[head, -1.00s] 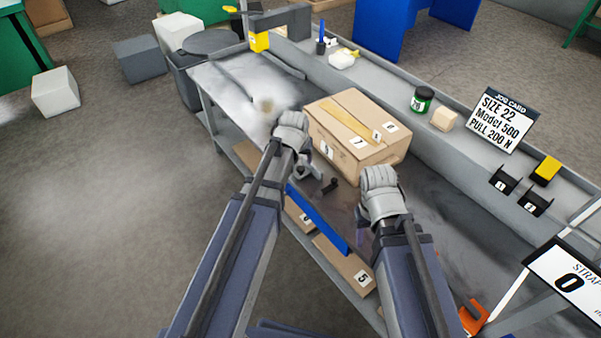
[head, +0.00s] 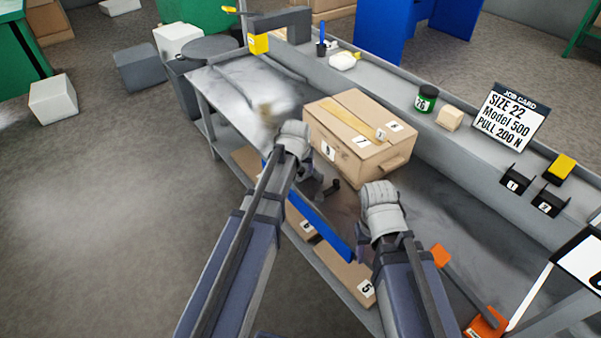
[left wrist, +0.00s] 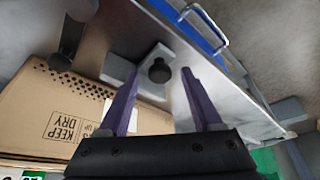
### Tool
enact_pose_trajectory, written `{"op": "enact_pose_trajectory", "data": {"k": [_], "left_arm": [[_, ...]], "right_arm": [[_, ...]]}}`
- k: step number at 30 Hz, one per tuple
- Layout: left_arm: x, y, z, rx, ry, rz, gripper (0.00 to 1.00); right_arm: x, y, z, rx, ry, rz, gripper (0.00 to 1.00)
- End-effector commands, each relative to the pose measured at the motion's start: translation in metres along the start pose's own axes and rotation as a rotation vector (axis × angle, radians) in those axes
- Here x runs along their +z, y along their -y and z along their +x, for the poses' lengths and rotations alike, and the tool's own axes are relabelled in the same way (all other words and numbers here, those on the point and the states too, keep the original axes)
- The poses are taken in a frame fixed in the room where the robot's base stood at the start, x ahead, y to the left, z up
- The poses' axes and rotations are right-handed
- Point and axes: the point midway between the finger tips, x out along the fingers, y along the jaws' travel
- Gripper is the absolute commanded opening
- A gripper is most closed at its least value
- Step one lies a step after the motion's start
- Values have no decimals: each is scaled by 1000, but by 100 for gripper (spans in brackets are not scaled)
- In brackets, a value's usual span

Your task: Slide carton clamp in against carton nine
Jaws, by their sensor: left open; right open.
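A brown taped carton (head: 340,150) with number labels sits on the grey bench; I cannot clearly read which label is nine. The left wrist view shows its perforated side, marked KEEP DRY (left wrist: 70,128). The clamp appears as a pale grey block (left wrist: 152,88) with a black knob (left wrist: 159,70), close beside the carton; whether they touch is unclear. My left gripper (left wrist: 160,76) is open, its purple fingers on either side of the knob.
A blue bar (head: 320,228) runs along the bench's front edge, above a shelf with numbered cartons (head: 350,278). An orange-handled tool (head: 440,257) lies right of my right arm. The back ledge holds a green jar (head: 427,98), a wooden block (head: 449,118) and a job card (head: 505,115).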

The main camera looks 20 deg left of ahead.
Motion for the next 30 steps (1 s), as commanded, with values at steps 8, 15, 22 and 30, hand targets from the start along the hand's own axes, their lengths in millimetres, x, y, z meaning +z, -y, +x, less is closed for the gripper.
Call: {"op": "enact_pose_trajectory", "data": {"k": [8, 15, 22, 30], "left_arm": [[0, 0, 0, 0, 0, 0, 63], [0, 0, 0, 0, 0, 0, 36], [0, 0, 0, 0, 0, 0, 10], [0, 0, 0, 0, 0, 0, 0]], "right_arm": [[0, 0, 0, 0, 0, 0, 50], [0, 0, 0, 0, 0, 0, 50], [0, 0, 0, 0, 0, 0, 50], [0, 0, 0, 0, 0, 0, 50]]}}
